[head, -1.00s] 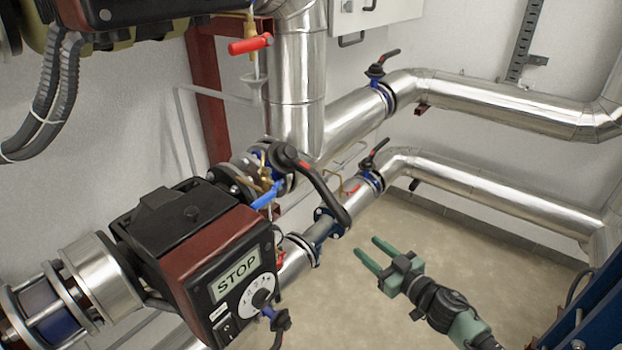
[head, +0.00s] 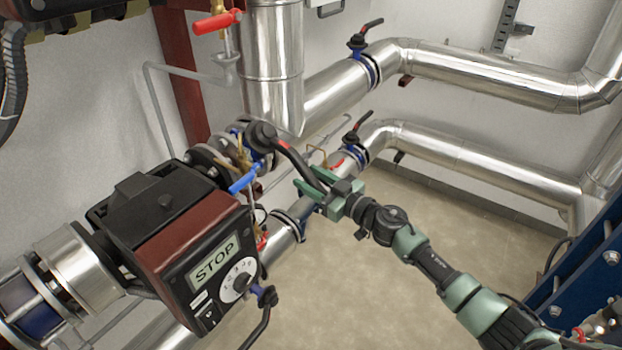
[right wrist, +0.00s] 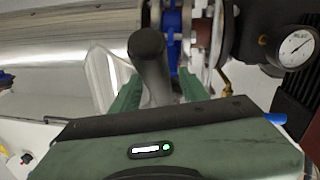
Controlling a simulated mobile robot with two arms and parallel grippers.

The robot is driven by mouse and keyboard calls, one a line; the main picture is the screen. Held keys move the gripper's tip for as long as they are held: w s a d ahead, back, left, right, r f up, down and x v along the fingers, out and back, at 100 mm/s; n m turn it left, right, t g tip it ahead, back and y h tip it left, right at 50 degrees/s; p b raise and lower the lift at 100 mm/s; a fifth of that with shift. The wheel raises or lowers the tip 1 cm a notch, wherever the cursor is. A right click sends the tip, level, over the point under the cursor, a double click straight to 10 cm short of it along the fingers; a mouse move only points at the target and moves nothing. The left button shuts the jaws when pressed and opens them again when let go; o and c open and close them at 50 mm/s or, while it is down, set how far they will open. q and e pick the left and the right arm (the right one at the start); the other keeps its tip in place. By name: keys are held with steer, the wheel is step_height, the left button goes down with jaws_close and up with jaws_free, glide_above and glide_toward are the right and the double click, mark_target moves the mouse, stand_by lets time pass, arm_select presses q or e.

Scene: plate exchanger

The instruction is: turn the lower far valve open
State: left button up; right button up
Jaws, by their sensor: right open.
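A long black valve lever (head: 290,155) runs from its round hub down to the right, above the lower pipe; its far end is hidden by my gripper. My right gripper (head: 312,184) is open at this lever's outer part. In the right wrist view, the dark rounded lever end (right wrist: 147,50) stands between the two green fingers; I cannot tell whether they touch it. A smaller valve with a black and red lever (head: 357,124) sits farther back on the lower pipe, apart from my gripper. My left gripper is not in view.
A pump with a STOP label (head: 214,262) stands at the left. Another black lever valve (head: 366,38) is on the upper pipe (head: 490,82). A small blue handle (head: 243,179) is close left of the gripper. The floor (head: 370,275) below is clear.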

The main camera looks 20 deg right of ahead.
steer(key=shift+c, duration=0.3)
jaws_close()
stand_by(1.1)
